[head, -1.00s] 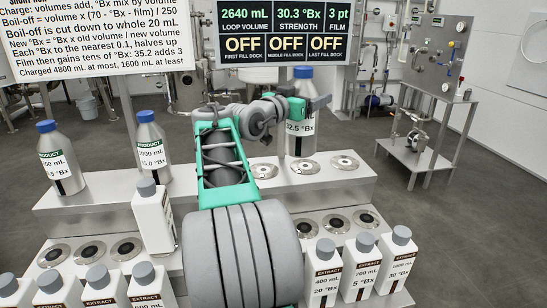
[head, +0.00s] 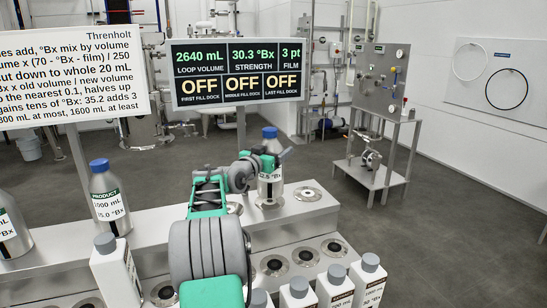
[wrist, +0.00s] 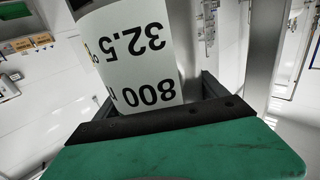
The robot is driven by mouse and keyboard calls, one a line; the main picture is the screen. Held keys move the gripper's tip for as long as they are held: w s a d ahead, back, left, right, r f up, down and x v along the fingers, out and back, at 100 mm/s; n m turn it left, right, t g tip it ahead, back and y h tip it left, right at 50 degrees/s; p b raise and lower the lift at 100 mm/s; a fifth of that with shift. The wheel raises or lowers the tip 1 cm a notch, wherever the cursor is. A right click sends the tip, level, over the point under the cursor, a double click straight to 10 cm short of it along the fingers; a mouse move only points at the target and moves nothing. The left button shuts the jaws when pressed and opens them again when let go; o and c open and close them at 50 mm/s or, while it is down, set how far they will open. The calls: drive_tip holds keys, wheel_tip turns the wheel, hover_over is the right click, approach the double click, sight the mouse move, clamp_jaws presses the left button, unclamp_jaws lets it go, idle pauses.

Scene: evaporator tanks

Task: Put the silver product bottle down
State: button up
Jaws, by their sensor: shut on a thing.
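The silver product bottle (head: 270,188) has a blue cap and a white label reading 32.5 °Bx. It is upright at the middle dock of the upper shelf's right-hand row, and I cannot tell whether its base touches. My gripper (head: 268,162) is shut on its upper body. In the wrist view the label (wrist: 135,60) shows upside down, reading 800 and 32.5, close against my gripper (wrist: 165,110). The middle dock (head: 268,205) is mostly hidden by the bottle. The dock to its right (head: 308,194) is bare, and the dock to its left (head: 235,208) is partly hidden.
Two other silver product bottles stand at left, one (head: 108,205) nearer the arm and one (head: 12,235) at the edge. White extract bottles (head: 335,285) line the front. Lower docks (head: 333,248) are bare. The display (head: 238,72) stands behind; all fill docks read OFF.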

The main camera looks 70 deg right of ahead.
drive_tip(key=shift+f, duration=1.55)
drive_tip(key=o, duration=1.8)
drive_tip(key=shift+o, duration=0.2)
drive_tip(key=a+b, duration=0.2)
drive_tip(key=a, duration=1)
drive_tip(key=shift+w, duration=0.45)
drive_tip(key=shift+r, duration=0.1)
